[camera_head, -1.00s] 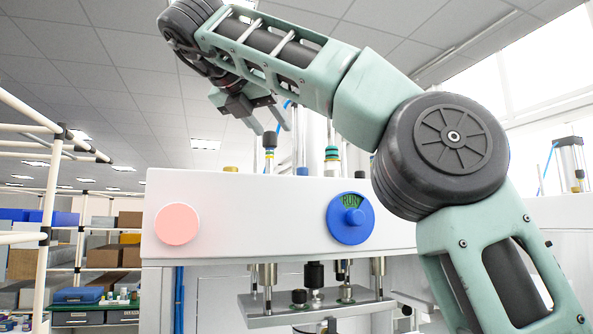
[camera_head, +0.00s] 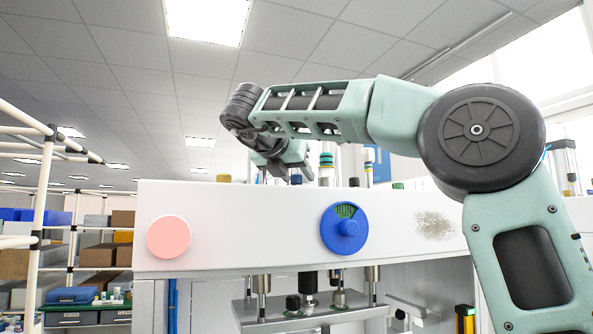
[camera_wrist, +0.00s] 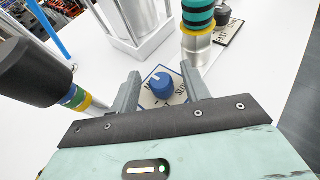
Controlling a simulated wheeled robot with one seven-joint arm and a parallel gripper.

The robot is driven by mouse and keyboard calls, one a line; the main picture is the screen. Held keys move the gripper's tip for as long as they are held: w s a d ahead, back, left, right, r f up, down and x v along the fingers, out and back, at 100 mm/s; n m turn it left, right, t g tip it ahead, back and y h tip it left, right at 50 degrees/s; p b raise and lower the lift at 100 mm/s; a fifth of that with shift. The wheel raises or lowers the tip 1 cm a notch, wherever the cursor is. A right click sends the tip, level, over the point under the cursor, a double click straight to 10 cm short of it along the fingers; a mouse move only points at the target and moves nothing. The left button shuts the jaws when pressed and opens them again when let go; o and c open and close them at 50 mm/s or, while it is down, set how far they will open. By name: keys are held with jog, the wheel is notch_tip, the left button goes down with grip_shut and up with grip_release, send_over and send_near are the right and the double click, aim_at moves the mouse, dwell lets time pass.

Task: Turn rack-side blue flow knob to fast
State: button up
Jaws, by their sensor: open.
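In the wrist view a small blue knob (camera_wrist: 163,85) with a white mark on its top stands on a pale label plate (camera_wrist: 148,100). Its lettering is partly covered and I cannot read it fully. My gripper (camera_wrist: 162,82) is open, with one finger on each side of the knob; I cannot tell whether either finger touches it. In the head view my gripper (camera_head: 280,176) is low over the top of the white press housing (camera_head: 280,222), pointing down. The blue knob is not clear there, behind the gripper and the housing's front edge.
A banded teal and yellow fitting (camera_wrist: 198,28) and a dark cylinder (camera_wrist: 38,75) stand close around the gripper. The housing's front carries a pink button (camera_head: 168,237) and a large blue RUN dial (camera_head: 344,229). A pipe-frame rack (camera_head: 45,200) with boxes is at left.

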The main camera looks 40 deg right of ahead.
jog(key=shift+w+d+f, duration=0.15)
jog(key=shift+d, duration=0.15)
jog(key=c, duration=1)
jog(key=shift+f+b, duration=0.15)
jog(key=shift+b, duration=0.45)
